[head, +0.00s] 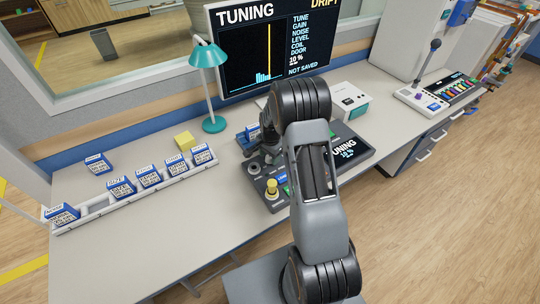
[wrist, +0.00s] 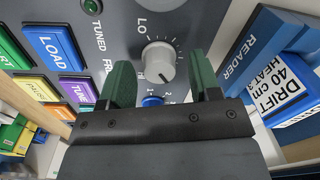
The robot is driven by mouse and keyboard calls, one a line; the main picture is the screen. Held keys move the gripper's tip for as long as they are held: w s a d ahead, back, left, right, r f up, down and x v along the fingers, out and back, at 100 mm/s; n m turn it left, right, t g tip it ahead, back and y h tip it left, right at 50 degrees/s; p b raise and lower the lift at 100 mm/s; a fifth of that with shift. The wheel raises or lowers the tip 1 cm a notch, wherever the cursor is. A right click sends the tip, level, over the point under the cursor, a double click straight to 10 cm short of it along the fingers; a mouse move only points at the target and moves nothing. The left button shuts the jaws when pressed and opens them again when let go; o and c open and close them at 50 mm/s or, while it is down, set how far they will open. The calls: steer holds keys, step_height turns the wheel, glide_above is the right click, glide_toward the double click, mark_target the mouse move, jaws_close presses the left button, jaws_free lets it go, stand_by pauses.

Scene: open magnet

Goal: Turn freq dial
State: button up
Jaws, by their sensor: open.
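The freq dial is a grey-white knob (wrist: 159,62) with tick marks around it on the dark console panel. "LO" is printed above it, and lettering starting "FR" is partly covered by a finger. My gripper (wrist: 161,65) is open, with one green finger at each side of the knob in the wrist view. I see gaps between the knob and both fingers; I cannot tell if the tips reach its height. In the head view my arm hides part of the console (head: 252,179), and the dial cannot be made out clearly there.
A blue button (wrist: 152,101) shows between the fingers. Lit LOAD (wrist: 50,45) and TUNE (wrist: 76,91) buttons lie left. A blue reader (wrist: 250,45) with a DRIFT cartridge (wrist: 290,92) stands right. The monitor (head: 290,45) reads TUNING, 10 %, NOT SAVED. A teal lamp (head: 208,60) stands behind.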

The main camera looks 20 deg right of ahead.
step_height(320, 180, up, 14)
steer(key=b, duration=0.1)
steer(key=shift+s, duration=0.25)
stand_by(0.4)
steer(key=shift+d+f, duration=0.1)
stand_by(0.4)
steer(key=s+a+r+n+t, duration=0.1)
steer(key=s+a+r+n, duration=0.2)
steer(key=s, duration=0.4)
steer(key=s+a+r+n+t, duration=0.1)
steer(key=s+a+r+n, duration=0.2)
steer(key=s, duration=0.4)
steer(key=s+a+r+n+t, duration=0.1)
steer(key=s+a+r+n, duration=0.2)
steer(key=s+n, duration=0.4)
steer(key=shift+s+a+r+t, duration=0.15)
steer(key=shift+s+a+t, duration=0.15)
steer(key=shift+a, duration=0.6)
steer(key=shift+c, duration=0.2)
